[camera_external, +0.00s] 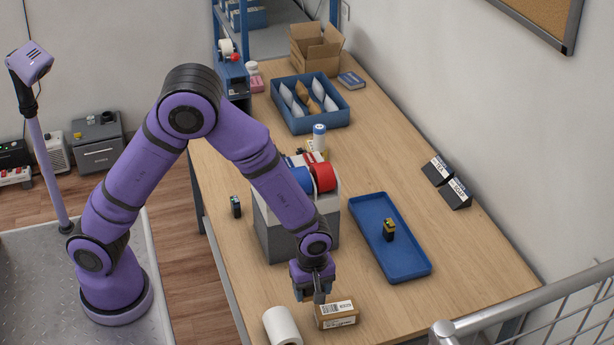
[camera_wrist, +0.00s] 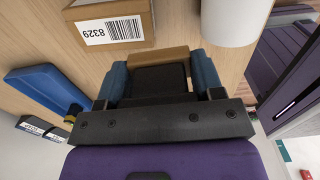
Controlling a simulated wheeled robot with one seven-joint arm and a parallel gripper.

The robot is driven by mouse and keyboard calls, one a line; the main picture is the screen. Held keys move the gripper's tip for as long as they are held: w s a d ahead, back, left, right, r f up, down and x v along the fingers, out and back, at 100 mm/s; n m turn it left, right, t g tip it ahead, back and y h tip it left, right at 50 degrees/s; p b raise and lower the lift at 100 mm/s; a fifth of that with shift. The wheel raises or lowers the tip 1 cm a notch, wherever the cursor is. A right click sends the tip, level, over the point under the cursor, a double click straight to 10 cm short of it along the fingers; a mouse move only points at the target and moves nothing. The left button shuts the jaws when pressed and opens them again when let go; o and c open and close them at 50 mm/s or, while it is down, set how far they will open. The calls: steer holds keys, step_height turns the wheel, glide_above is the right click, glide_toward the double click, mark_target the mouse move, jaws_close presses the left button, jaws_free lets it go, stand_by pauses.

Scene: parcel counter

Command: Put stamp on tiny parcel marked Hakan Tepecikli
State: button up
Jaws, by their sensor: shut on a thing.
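My gripper (camera_external: 316,296) is low at the near end of the counter, just left of and behind a small brown parcel (camera_external: 338,320) with a white barcode label. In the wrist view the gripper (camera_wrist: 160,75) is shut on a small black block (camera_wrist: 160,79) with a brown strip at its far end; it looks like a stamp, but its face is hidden. That parcel (camera_wrist: 112,28) shows top left, apart from the fingers; its label reads 8329. No name is readable. One small black stamp with yellow (camera_external: 389,231) stands in the blue tray (camera_external: 410,268); another dark one (camera_external: 236,207) stands at the left edge.
A white roll (camera_external: 282,327) lies left of the parcel. A grey block (camera_external: 285,238) bearing red and blue tape stands behind my gripper. A blue crate of envelopes (camera_external: 310,122) and an open carton (camera_external: 316,50) are farther back. Two black label holders (camera_external: 456,194) stand along the wall.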

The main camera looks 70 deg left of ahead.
glide_above(337, 308)
steer(key=shift+f, duration=2.05)
steer(key=o, duration=0.9)
steer(key=shift+f, duration=0.1)
